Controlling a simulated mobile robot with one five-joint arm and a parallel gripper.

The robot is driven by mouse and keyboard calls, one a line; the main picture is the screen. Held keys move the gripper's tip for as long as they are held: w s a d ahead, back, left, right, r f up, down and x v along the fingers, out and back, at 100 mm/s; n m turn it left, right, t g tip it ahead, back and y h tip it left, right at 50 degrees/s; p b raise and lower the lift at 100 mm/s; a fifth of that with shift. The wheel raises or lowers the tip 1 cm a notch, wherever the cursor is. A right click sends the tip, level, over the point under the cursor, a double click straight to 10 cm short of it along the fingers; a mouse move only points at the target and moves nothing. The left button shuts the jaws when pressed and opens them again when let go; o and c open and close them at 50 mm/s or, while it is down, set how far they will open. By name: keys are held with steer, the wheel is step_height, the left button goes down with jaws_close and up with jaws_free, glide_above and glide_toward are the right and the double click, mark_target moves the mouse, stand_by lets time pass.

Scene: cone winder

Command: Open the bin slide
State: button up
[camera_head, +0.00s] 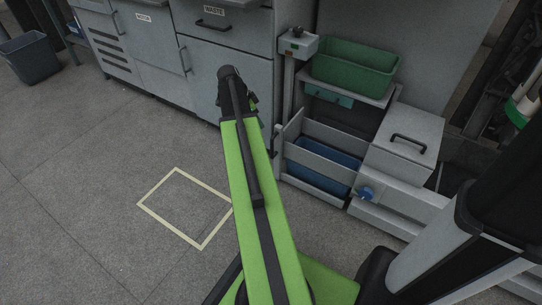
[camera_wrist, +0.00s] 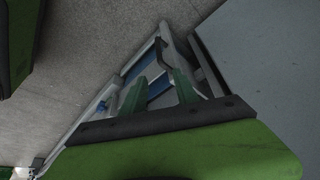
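The bin slide (camera_head: 306,171) is a low light-grey frame with rails, holding a blue bin (camera_head: 322,160), right of the cabinets. In the wrist view the slide frame (camera_wrist: 176,38) runs diagonally, with blue (camera_wrist: 160,86) showing between its rails. A dark handle (camera_wrist: 162,52) shows at its upper end, beyond my fingertips. My gripper (camera_wrist: 159,75) has two green fingers apart with nothing between them. In the head view my gripper (camera_head: 231,76) appears left of the slide; its fingers are not clear there. I cannot tell how far the slide is out.
A green bin (camera_head: 353,66) sits on a tray above the slide. A grey box with a black handle (camera_head: 408,143) and a blue knob (camera_head: 366,193) are at right. A cabinet with a WASTE drawer (camera_head: 225,28) stands behind. Floor with a taped rectangle (camera_head: 160,189) is clear at left.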

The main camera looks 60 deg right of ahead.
steer(key=b, duration=1.5)
glide_above(272, 156)
steer(key=f, duration=1.5)
steer(key=shift+w+d+f, duration=0.1)
steer(key=shift+w+d, duration=0.05)
steer(key=shift+w, duration=0.25)
steer(key=shift+s+d+f+b, duration=0.15)
steer(key=shift+d+f+b, duration=0.05)
steer(key=shift+f+b, duration=0.3)
steer(key=shift+r, duration=0.15)
steer(key=shift+c, duration=0.4)
jaws_close()
steer(key=shift+s, duration=0.2)
